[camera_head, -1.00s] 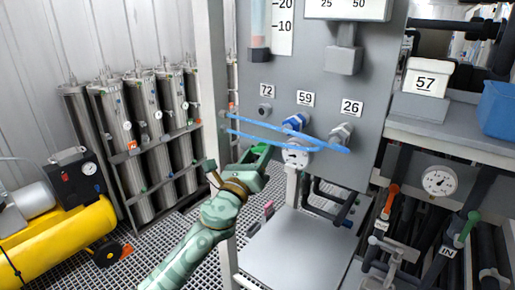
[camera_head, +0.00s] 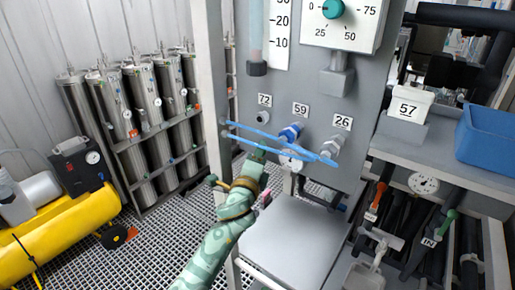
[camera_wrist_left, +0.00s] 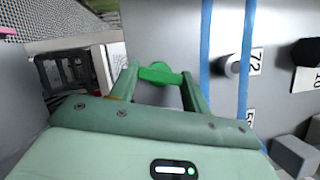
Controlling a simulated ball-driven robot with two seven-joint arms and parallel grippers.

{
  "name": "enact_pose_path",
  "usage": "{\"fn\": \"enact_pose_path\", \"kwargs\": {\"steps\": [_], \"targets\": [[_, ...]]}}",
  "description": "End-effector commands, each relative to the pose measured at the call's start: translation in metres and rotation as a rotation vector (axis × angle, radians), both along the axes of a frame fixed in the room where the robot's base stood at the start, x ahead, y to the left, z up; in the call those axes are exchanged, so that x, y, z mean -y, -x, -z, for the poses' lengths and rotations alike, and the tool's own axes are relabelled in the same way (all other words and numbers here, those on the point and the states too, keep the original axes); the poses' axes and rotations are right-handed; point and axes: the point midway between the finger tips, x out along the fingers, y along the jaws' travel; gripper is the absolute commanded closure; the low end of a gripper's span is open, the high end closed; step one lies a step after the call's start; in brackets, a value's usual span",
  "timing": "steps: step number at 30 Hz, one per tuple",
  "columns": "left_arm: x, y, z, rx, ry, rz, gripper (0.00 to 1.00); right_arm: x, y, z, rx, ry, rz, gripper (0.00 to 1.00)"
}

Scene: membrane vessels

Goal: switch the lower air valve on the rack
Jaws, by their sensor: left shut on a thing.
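My left gripper (camera_head: 256,160) reaches up from the bottom of the head view to the lower left part of the grey rack panel (camera_head: 290,75). In the left wrist view my left gripper (camera_wrist_left: 157,85) is shut on a bright green handle (camera_wrist_left: 160,73), with a rounded middle, close to the panel face. I take this handle for the air valve. In the head view the fingers and forearm mostly hide it. My right gripper is not in view.
Two blue hoses (camera_head: 300,152) cross the panel beside the gripper, near fittings marked 72, 59 and 26. A grey shelf (camera_head: 290,245) lies below. Steel cylinders (camera_head: 140,95) and a yellow compressor tank (camera_head: 60,235) stand left.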

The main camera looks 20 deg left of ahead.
Motion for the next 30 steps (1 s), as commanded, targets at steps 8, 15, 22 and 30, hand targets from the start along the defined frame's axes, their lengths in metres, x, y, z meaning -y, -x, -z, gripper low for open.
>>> {"fn": "enact_pose_path", "kwargs": {"steps": [8, 15, 22, 30], "targets": [[-0.001, 0.000, -0.002, -0.041, 0.111, -0.002, 0.76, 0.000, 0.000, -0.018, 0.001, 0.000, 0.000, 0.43], [-0.001, 0.000, -0.001, -0.053, 0.144, -0.002, 0.76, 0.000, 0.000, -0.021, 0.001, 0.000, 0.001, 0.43], [-0.001, 0.000, 0.000, -0.054, 0.148, -0.002, 0.76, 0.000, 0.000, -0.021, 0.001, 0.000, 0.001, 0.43], [-0.001, 0.000, 0.000, -0.054, 0.147, -0.001, 0.31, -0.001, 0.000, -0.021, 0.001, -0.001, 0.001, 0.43]]}}
